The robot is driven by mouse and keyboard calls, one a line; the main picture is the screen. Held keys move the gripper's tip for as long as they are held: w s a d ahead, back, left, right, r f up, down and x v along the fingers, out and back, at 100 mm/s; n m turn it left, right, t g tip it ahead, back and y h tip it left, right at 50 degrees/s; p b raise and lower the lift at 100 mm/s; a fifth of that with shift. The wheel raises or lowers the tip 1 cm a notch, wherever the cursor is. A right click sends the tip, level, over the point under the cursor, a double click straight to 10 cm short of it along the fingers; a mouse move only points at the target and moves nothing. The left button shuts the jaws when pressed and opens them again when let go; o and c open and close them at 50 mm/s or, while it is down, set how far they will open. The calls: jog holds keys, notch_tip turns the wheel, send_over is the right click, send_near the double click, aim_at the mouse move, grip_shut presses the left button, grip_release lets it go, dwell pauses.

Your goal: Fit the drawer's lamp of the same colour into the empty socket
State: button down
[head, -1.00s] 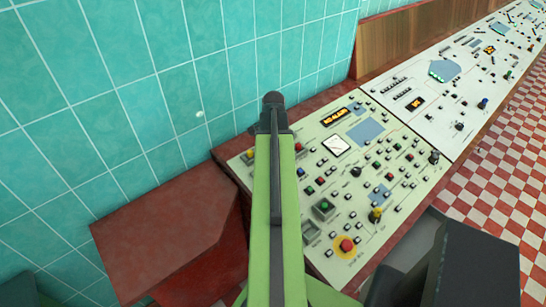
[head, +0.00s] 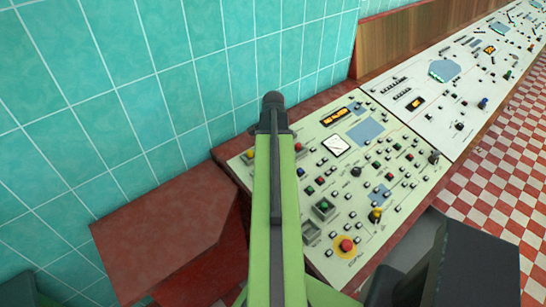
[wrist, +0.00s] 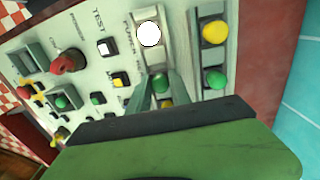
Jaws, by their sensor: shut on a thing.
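My gripper (wrist: 160,88) is shut on a small green lamp (wrist: 158,82), seen between its fingertips in the wrist view. The green lamp is close over the lower part of a grey strip on the panel. I cannot tell whether it touches or sits in a socket there. A white round lamp (wrist: 149,34) is above it on the same strip. On the strip to the right are a yellow lamp (wrist: 214,33) and a green lamp (wrist: 216,78). I cannot make out the empty socket or an open drawer. In the head view my arm hides the fingertips.
The cream control panel (head: 390,205) carries many buttons and knobs, with a red knob (wrist: 68,61) left of the gripper. A teal tiled wall (head: 110,90) stands behind. A red-brown ledge (head: 165,225) lies left of the arm. The checkered floor (head: 500,190) is clear.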

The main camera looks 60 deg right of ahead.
jog(key=shift+f+b, duration=0.55)
jog(key=shift+f, duration=0.05)
jog(key=c, duration=1.1)
grip_release()
jog(key=shift+r, duration=0.1)
notch_tip(320, 180, up, 8)
jog(key=p, duration=0.8)
